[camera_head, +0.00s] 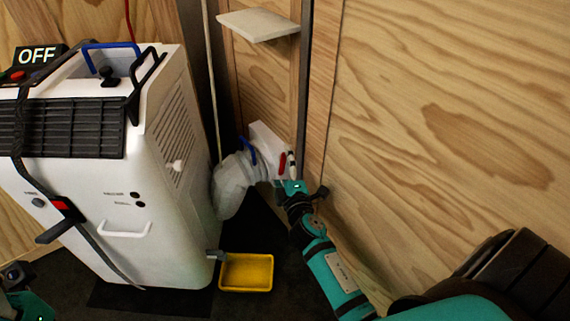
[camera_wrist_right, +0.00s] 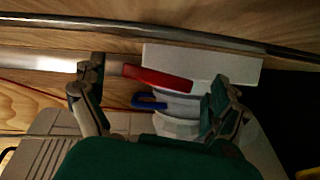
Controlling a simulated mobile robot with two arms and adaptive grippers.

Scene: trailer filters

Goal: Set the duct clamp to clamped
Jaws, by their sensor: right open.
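The duct clamp shows a red lever (camera_head: 282,163) beside a white wall fitting (camera_head: 266,143), where the pale flexible duct (camera_head: 232,188) meets it. In the right wrist view the red lever (camera_wrist_right: 160,78) lies across the space between my fingers, and a blue loop (camera_wrist_right: 148,101) sits just below it. My right gripper (camera_head: 293,184) is close by the fitting, at its lower right. In the wrist view the right gripper (camera_wrist_right: 157,84) is open, with a finger on each side; I cannot tell whether it touches the lever. My left gripper's fingers do not show.
A white machine (camera_head: 155,185) with an OFF sign (camera_head: 40,55) stands at the left. A yellow tray (camera_head: 246,273) lies on the dark floor. A white shelf (camera_head: 258,25) juts out above the fitting. The wooden wall (camera_head: 450,120) bounds the right side.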

